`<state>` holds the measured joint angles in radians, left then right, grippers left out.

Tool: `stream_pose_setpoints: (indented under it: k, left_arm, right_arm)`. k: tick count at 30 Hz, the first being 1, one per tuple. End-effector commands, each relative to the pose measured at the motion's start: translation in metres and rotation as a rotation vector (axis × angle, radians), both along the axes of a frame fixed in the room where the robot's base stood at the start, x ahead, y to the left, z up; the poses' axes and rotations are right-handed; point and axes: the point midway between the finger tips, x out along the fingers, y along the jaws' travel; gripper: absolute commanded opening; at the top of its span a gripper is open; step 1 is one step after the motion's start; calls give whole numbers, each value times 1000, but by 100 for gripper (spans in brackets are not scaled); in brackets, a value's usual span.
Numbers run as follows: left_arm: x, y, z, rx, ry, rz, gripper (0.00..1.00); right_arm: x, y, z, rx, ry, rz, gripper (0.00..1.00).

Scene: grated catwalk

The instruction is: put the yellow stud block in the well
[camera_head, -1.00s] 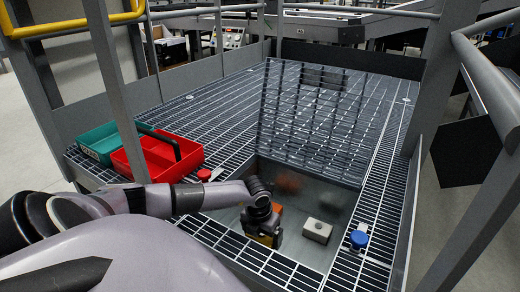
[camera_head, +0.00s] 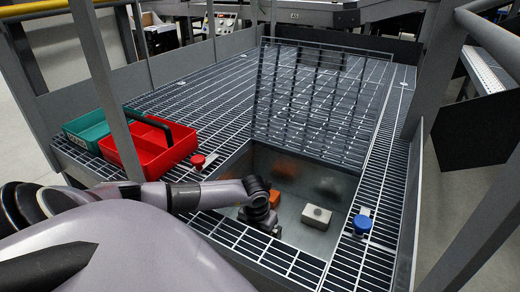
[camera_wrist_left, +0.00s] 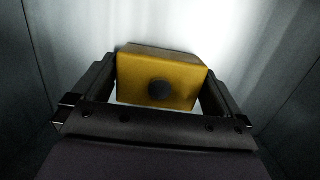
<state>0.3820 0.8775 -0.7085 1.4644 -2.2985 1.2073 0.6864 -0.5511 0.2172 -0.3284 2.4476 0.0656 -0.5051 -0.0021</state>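The well (camera_head: 334,242) is a recessed metal pit in the grating, open at the top. My left arm reaches in from the left, and my left gripper (camera_head: 264,224) is down inside the well near its left side. In the left wrist view the yellow block (camera_wrist_left: 140,75) with a dark round stud sits between the two fingers (camera_wrist_left: 160,92), which press close on both its sides. The block is hidden behind my gripper in the head view. I cannot tell whether it touches the well floor. My right gripper is not in view.
An orange block (camera_head: 275,198) and a pale block with a stud (camera_head: 316,215) are in the well. The raised grated hatch (camera_head: 315,105) stands behind it. A red knob (camera_head: 198,161) and a blue knob (camera_head: 362,223) flank the opening. Red (camera_head: 165,160) and teal (camera_head: 85,130) bins stand left.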

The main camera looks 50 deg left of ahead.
Motion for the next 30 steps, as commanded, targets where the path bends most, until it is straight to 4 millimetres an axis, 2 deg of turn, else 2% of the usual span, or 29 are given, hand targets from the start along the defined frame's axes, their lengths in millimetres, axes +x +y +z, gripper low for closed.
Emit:
stream_pose_setpoints:
  k: [8,22,30]
  left_arm:
    - [0,0,8,0,0,0,100]
    - [-8,-2,61,0,0,-1,100]
    - [-12,-4,93,0,-1,0,100]
  right_arm:
    - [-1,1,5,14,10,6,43]
    - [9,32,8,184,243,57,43]
    - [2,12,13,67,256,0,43]
